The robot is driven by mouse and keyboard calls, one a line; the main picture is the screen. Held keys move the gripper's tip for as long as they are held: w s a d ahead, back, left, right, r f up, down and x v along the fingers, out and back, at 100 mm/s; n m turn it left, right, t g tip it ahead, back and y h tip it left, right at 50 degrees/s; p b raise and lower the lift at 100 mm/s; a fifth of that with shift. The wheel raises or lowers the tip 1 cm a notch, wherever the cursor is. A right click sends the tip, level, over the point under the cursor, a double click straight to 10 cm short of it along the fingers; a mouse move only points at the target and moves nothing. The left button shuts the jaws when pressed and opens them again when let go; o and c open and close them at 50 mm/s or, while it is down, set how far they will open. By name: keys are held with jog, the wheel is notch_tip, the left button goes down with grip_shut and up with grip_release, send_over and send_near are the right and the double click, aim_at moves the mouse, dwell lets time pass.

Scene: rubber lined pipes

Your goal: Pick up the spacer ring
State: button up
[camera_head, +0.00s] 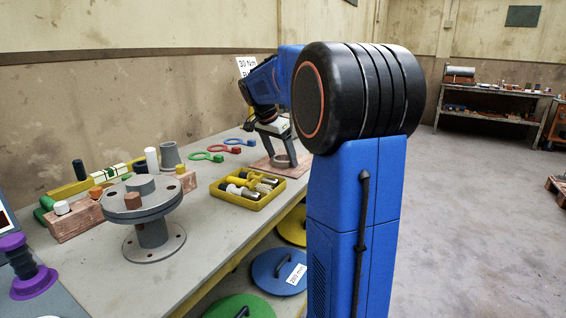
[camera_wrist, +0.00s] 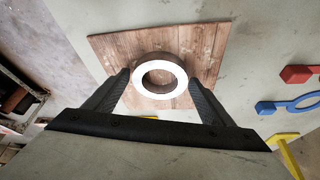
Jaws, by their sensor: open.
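The spacer ring (camera_wrist: 159,91) is a short thick ring with a bright white top face and a round hole. In the wrist view it lies on a square wooden board (camera_wrist: 110,50) on the grey bench. My open gripper (camera_wrist: 163,85) has one finger on the left and one on the right of the ring; I cannot tell whether either touches it. In the head view my gripper (camera_head: 278,150) points down over the wooden board (camera_head: 262,169) near the bench's far end, and the ring (camera_head: 280,160) shows partly between the fingers.
A yellow tray (camera_head: 233,204) with fittings stands nearer on the bench. Red (camera_head: 240,142), blue (camera_head: 216,146) and green (camera_head: 207,157) ring-ended tools lie left of the board. A flanged pipe (camera_head: 152,232) stands in front. Coloured discs (camera_head: 278,270) sit below the bench edge.

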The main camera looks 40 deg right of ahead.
jog(key=shift+c, duration=0.6)
jog(key=c, duration=1.1)
jog(key=shift+r, duration=7.55)
